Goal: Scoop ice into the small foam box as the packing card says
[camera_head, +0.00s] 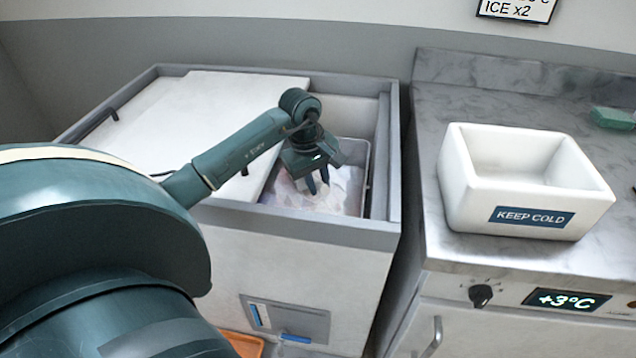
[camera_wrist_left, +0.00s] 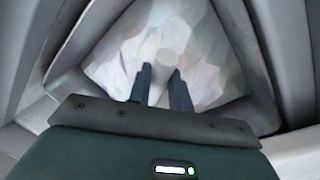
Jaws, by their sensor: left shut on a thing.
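My left gripper (camera_head: 317,183) reaches down into the opening of the ice chest (camera_head: 250,222), just over the ice (camera_head: 335,192). In the left wrist view its two fingers (camera_wrist_left: 161,88) point at the pale ice (camera_wrist_left: 205,55). They are shut on a pale thing (camera_wrist_left: 166,60) that blends with the ice, so its shape is unclear; no scoop can be clearly made out. The white foam box (camera_head: 480,205) with the label "KEEP COLD" stands open on the right counter; the inside that shows looks empty. The packing card (camera_head: 515,9) reads "ICE x2"; its upper line is cut off.
A white lid (camera_head: 190,120) covers the chest's left part. The chest's raised rim surrounds the opening, and a gap separates it from the marble counter (camera_head: 440,110). A green thing (camera_head: 612,118) lies behind the box. The counter front shows a knob (camera_head: 481,295) and "+3°C" display (camera_head: 566,300).

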